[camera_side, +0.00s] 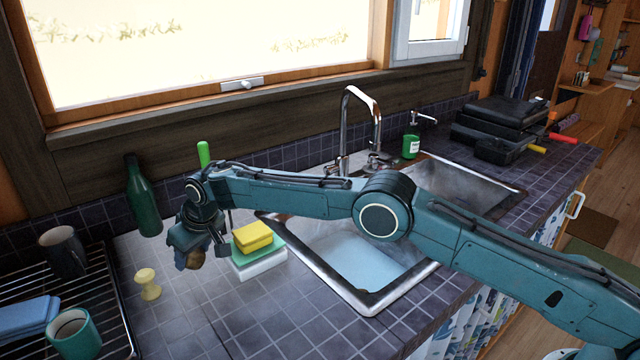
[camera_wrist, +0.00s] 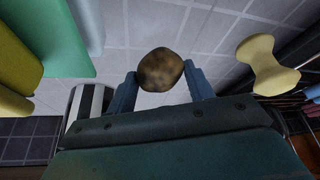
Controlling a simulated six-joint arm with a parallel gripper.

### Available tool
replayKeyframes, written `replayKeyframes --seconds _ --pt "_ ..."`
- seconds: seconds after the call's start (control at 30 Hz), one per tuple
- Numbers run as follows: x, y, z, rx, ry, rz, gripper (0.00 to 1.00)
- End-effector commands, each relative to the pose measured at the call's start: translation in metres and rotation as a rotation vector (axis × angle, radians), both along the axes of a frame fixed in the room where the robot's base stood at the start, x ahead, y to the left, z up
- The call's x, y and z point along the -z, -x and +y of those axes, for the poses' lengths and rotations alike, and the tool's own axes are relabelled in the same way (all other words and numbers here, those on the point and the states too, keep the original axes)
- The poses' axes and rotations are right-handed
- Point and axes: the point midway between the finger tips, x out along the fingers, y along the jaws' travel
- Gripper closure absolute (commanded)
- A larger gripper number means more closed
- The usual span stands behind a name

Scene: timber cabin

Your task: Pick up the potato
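The potato (camera_wrist: 160,70) is brown and mottled. In the wrist view it sits between the tips of my gripper's two blue fingers (camera_wrist: 161,80), with little or no gap at either side. I cannot tell whether the fingers press on it. In the side view, the potato (camera_side: 194,260) shows just under my gripper (camera_side: 196,248), which points down over the tiled counter and partly hides it. Whether the potato rests on the counter or is slightly raised is unclear.
A yellow waisted object (camera_side: 148,284) stands to the left, and stacked sponges (camera_side: 257,248) lie to the right beside the sink (camera_side: 367,303). A green bottle (camera_side: 142,200) stands behind. A dish rack (camera_side: 113,318) with mugs is at the left. Front counter tiles are clear.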

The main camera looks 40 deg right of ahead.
Motion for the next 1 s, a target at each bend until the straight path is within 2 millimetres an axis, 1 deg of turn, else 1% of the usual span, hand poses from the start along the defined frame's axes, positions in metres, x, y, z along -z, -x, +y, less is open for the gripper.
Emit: replayKeyframes --seconds 0.33,0.53,0.67,0.83,1.0 --pt "-0.002 0.000 0.000 0.000 -0.001 -0.002 0.73" --pt "-0.012 -0.001 0.000 0.000 -0.001 -0.003 0.73" --pt "-0.027 -0.001 0.000 0.000 -0.002 -0.004 0.73" --pt "-0.055 -0.001 0.000 0.000 -0.002 -0.006 0.73" --pt "-0.078 -0.001 0.000 0.001 -0.002 -0.004 0.73"
